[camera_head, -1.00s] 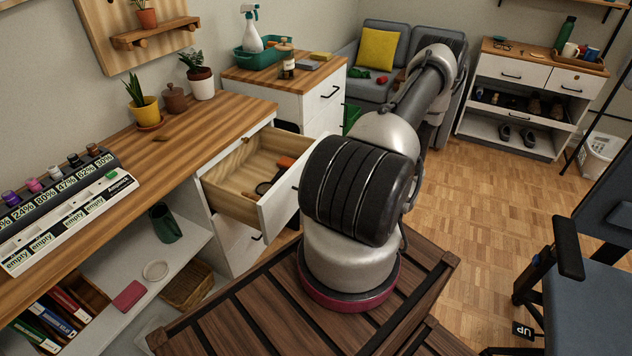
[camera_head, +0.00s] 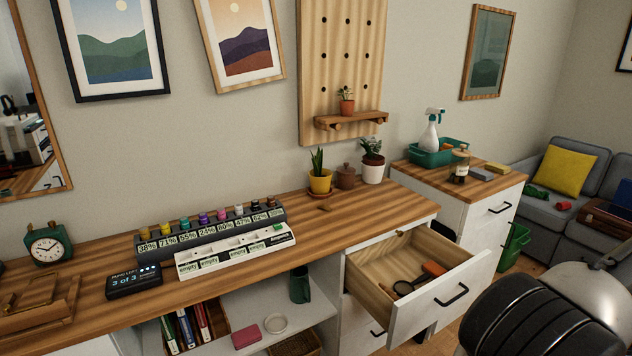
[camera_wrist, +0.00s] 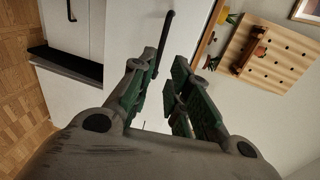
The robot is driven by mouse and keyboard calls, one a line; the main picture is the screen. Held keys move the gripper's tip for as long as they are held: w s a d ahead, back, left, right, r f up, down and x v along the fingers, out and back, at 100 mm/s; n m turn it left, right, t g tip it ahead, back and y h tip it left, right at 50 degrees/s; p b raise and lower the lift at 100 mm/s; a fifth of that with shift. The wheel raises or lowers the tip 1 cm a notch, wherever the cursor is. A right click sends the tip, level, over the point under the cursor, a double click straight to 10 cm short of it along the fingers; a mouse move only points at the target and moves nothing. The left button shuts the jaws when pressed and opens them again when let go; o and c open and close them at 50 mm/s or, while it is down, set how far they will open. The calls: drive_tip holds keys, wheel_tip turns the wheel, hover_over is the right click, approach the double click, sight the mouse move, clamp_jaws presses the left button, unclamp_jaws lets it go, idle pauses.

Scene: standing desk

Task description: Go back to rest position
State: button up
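My gripper (camera_wrist: 160,90) shows in the wrist view with its two green-padded fingers apart and nothing between them. Behind the fingers are a white cabinet front (camera_wrist: 125,30) with a dark bar handle and, to the right, the wall. The gripper is out of the head view. There, only part of my arm shows at the lower right, in front of the floor and close to the open drawer (camera_head: 395,315).
The drawer stands pulled out from the desk (camera_head: 240,285), holding a magnifying glass (camera_head: 405,286) and an orange-handled item (camera_head: 433,268). A battery charger rack (camera_head: 235,250), clock (camera_head: 47,245) and plants stand on the desk. A side cabinet (camera_head: 470,215) stands at the right.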

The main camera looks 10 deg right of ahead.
drive_tip(key=s+a+r+m+g+y, duration=0.35)
drive_tip(key=s+a+g+y, duration=0.2)
drive_tip(key=s+a, duration=0.25)
drive_tip(key=s+a+r+n+g+h, duration=0.15)
drive_tip(key=r+n+g+h, duration=0.3)
drive_tip(key=r, duration=0.95)
drive_tip(key=a+r+n+g+h, duration=0.2)
drive_tip(key=r+n+g+h, duration=0.3)
drive_tip(key=r, duration=0.8)
drive_tip(key=w+a+r+n+t+h, duration=0.1)
drive_tip(key=a+r+n+t, duration=0.3)
drive_tip(key=a+r+n, duration=0.4)
wheel_tip(320, 180, up, 4)
drive_tip(key=shift+w+a+f+t, duration=0.1)
drive_tip(key=shift+w+a+t, duration=0.3)
drive_tip(key=shift+a, duration=0.7)
